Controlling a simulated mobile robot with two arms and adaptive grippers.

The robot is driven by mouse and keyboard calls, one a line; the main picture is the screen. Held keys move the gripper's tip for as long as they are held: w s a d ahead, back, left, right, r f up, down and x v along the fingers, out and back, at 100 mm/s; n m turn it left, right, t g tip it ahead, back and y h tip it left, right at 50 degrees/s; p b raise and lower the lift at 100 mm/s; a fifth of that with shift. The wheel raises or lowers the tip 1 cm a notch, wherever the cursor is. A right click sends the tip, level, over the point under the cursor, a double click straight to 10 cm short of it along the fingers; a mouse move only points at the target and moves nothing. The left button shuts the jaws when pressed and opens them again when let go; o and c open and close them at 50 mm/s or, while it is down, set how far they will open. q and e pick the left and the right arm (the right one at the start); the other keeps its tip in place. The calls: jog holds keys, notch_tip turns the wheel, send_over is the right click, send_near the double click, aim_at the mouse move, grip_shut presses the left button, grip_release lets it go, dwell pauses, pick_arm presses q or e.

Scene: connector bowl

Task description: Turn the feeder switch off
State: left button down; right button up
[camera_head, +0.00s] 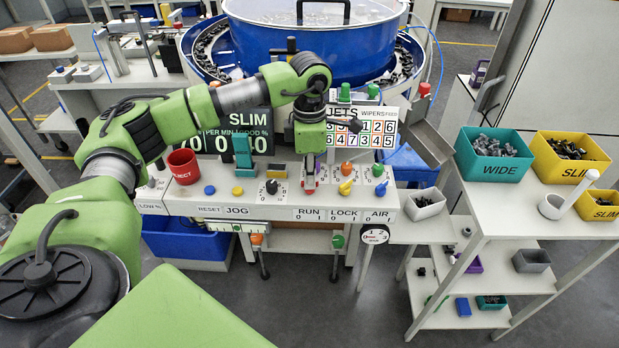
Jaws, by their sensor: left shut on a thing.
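The control panel (225,203) of the bowl feeder spans the middle of the view. My left gripper (309,183) reaches down onto it from above and is shut on the red switch (309,188) above the RUN 0 1 label. The gripper hides most of this switch, so I cannot tell which way it points. No label reading "feeder" shows. To its right are a yellow switch (346,187) with an orange top over LOCK and a blue switch (381,188) with a green top over AIR. My right gripper is not in view.
The blue feeder bowl (310,45) stands behind the panel. A dial (271,191), a yellow button (237,191) and a blue button (209,190) lie left of the gripper. A red reject cup (183,166) is farther left. Teal (491,171) and yellow bins stand at right.

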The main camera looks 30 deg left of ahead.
pick_arm(q)
jog(key=n, duration=0.4)
jog(key=shift+w+r+n, duration=0.1)
jog(key=shift+n, duration=0.2)
jog(key=shift+n+b, duration=0.3)
jog(key=shift+n, duration=1.2)
jog(key=shift+r+n, duration=0.1)
jog(key=shift+n, duration=0.2)
jog(key=c, duration=2.2)
grip_release()
jog(key=shift+c, duration=0.2)
jog(key=shift+o, duration=0.3)
notch_tip(320, 180, up, 12)
